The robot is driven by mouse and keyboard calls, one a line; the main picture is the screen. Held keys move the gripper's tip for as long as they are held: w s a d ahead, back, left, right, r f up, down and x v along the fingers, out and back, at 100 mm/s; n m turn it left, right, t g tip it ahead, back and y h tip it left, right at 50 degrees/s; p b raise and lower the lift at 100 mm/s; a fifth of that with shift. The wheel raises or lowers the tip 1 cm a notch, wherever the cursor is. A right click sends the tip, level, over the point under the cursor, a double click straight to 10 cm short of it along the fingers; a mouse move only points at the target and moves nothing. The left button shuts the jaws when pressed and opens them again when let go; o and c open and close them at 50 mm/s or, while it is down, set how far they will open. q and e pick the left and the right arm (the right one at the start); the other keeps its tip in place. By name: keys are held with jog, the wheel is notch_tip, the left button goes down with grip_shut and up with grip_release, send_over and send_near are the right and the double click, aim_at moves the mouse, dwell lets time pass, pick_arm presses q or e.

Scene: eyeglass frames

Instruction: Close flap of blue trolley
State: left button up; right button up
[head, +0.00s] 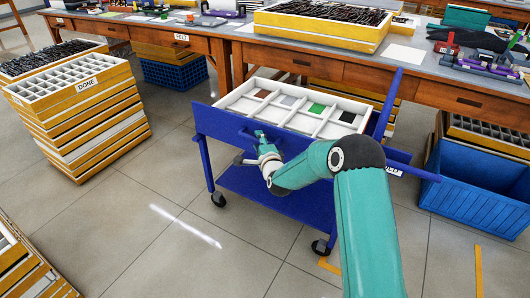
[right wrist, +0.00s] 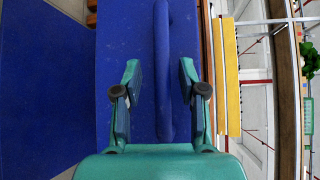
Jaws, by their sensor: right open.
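The blue trolley (head: 216,124) stands in the middle of the head view, with a white compartment tray (head: 236,102) on top. My right gripper (head: 262,139) is open at the trolley's near side panel. In the right wrist view, a blue handle bar (right wrist: 163,40) on that panel runs between the spread fingers, apparently apart from both. A blue panel (head: 389,100) sticks up, tilted, at the trolley's right end. I cannot tell which panel is the flap. My right arm hides part of the trolley's right side. My left gripper is not in view.
Wooden workbenches (head: 300,57) run behind the trolley. Stacked yellow trays marked DONE (head: 88,112) stand at left, and a blue crate (head: 478,205) stands at right. The floor left and in front of the trolley is clear.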

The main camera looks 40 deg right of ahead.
jog(key=v, duration=1.1)
jog(key=shift+s, duration=0.1)
jog(key=s+a+f+n+g+y, duration=0.2)
jog(key=s+a+f+n+y, duration=0.1)
jog(key=a+f, duration=0.6)
jog(key=s+a+f+n+g+y, duration=0.2)
jog(key=a+f+n+g+y, duration=0.1)
jog(key=a+f, duration=0.6)
jog(key=s+a+f+n+g+y, duration=0.1)
jog(key=s+a+f+n+g, duration=0.3)
jog(key=s, duration=0.3)
jog(key=s+a+f+n+g+y, duration=0.2)
jog(key=s+a+f+n+g, duration=0.1)
jog(key=s+n, duration=0.4)
jog(key=s+a+f+n+g+y, duration=0.1)
jog(key=s+a+f+n+g, duration=0.25)
jog(key=s, duration=0.45)
notch_tip(320, 180, up, 31)
jog(key=n+p, duration=0.1)
jog(key=p, duration=2.9)
jog(key=shift+a+t, duration=0.25)
jog(key=shift+t, duration=0.1)
